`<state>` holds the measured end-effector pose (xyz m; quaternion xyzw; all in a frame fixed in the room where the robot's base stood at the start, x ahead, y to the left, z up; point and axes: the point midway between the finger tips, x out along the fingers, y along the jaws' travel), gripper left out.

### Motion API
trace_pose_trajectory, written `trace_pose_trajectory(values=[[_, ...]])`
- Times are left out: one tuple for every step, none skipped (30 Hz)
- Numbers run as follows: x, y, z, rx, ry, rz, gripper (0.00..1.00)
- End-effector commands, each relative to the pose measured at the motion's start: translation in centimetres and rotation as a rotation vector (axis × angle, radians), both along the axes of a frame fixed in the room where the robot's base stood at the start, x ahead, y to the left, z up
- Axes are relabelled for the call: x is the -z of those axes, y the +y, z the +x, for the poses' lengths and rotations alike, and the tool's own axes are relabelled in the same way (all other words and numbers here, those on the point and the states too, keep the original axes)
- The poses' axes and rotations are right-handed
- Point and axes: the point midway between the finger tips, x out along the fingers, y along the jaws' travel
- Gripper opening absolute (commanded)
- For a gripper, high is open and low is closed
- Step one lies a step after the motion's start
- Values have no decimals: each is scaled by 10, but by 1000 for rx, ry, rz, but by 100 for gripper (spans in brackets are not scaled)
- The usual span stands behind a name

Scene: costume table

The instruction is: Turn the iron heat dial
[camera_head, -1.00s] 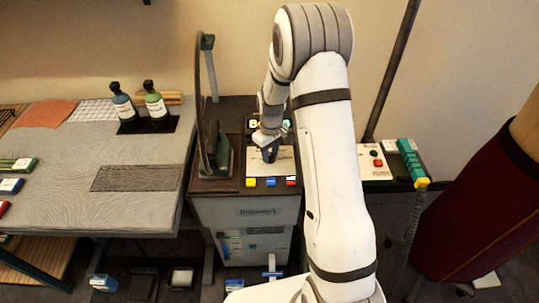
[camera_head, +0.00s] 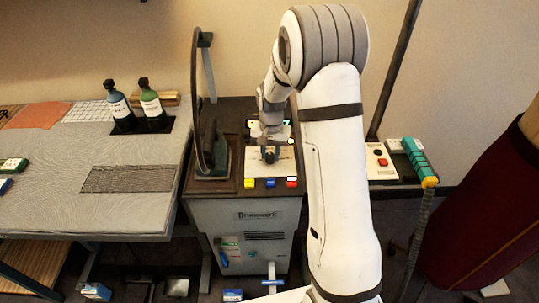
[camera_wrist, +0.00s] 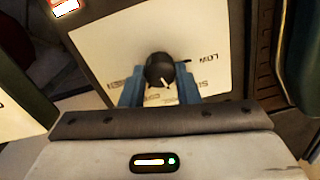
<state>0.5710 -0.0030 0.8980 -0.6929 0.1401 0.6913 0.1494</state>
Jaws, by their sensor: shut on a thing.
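The heat dial (camera_wrist: 160,70) is a dark round knob with a pale pointer line. It sits on a cream panel (camera_wrist: 112,55) with printed words, "LOW" among them. In the wrist view the pointer faces down toward my gripper's body. My gripper (camera_wrist: 159,86) has its two blue fingers on either side of the knob, shut on it. In the head view my gripper (camera_head: 270,154) is down over the cream panel (camera_head: 257,170) on top of the grey cabinet. The knob is hard to make out there.
An iron (camera_head: 212,155) stands on the cabinet just left of the panel. Yellow, blue and red buttons (camera_head: 270,183) line the panel's front edge. Two bottles (camera_head: 151,106) stand on the ironing table at left. A button box (camera_head: 381,162) is at right.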

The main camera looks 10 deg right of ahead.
Motion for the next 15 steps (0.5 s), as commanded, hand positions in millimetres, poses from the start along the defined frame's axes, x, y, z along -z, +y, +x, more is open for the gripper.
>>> trace_pose_trajectory(values=[[1, 0, 1, 35, -3, 0, 6], [1, 0, 1, 55, -3, 1, 6], [1, 0, 1, 81, -3, 1, 6], [1, 0, 1, 100, -3, 1, 6], [1, 0, 1, 117, -3, 1, 6], [0, 0, 1, 138, -3, 1, 6], [0, 0, 0, 153, -2, 0, 6], [0, 0, 0, 167, -2, 0, 6], [0, 0, 0, 183, -2, 1, 6], [0, 0, 0, 194, -2, 0, 6], [0, 0, 0, 204, -2, 0, 6], [0, 0, 0, 216, -2, 0, 6], [0, 0, 0, 224, -3, 1, 6], [0, 0, 0, 230, -2, 0, 6], [-1, 0, 0, 237, -2, 1, 6]])
